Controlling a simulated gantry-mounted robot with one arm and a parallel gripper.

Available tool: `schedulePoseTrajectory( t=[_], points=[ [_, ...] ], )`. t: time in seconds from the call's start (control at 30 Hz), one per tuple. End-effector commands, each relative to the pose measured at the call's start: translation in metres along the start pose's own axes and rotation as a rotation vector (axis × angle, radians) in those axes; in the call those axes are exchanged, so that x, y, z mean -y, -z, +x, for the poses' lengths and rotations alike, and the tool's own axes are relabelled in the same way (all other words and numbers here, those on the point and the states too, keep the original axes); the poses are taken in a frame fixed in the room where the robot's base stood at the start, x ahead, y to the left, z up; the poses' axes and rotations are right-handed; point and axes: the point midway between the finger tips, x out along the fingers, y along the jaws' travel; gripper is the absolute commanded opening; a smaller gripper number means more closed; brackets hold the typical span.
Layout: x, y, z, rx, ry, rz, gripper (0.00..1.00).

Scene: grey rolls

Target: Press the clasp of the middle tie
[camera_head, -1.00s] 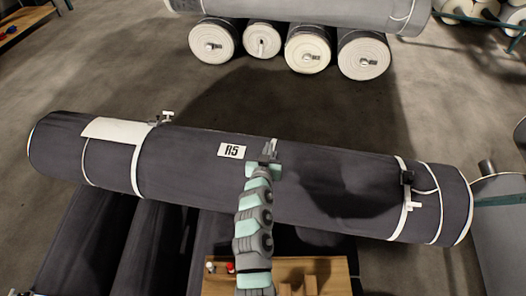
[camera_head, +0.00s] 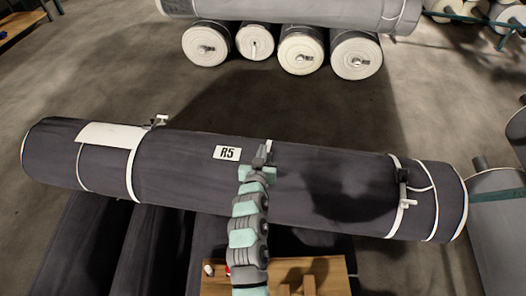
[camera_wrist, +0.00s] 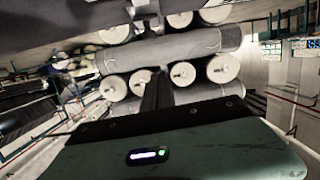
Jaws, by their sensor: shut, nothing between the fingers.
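A long dark grey roll (camera_head: 190,168) labelled R5 lies across the head view. White ties circle it near the left (camera_head: 133,170) and right (camera_head: 393,195), each with a small clasp: the left clasp (camera_head: 160,121) at the far upper edge, the right clasp (camera_head: 404,190) on the near face. A small pale clasp part (camera_head: 274,147) shows at the roll's top edge near the middle, mostly hidden by my gripper (camera_head: 262,153). The middle tie's band is hidden. My gripper is shut and empty, beside that clasp; contact is unclear. In the wrist view, a white clasp (camera_wrist: 146,9) is above the dark fingers (camera_wrist: 156,92).
Other dark rolls (camera_head: 110,235) lie under R5. A wooden board (camera_head: 320,270) with small items is at the near edge. Several pale-ended rolls (camera_head: 302,50) are stacked at the back. Bare floor (camera_head: 100,70) separates them from R5.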

Motion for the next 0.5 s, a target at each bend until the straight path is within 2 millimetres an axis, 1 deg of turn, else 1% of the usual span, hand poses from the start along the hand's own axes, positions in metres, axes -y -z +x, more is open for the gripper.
schedulePoseTrajectory(
  t=[0.03,0.13,0.33,0.5],
  points=[
    [0.0,-0.015,-0.01,0.011,0.0,0.0,0.0],
    [0.0,-0.029,-0.025,0.011,-0.001,-0.001,0.0],
    [0.0,-0.052,-0.053,0.012,-0.002,0.0,0.0],
    [0.002,-0.063,-0.067,0.007,-0.001,-0.001,0.0]
  ],
)
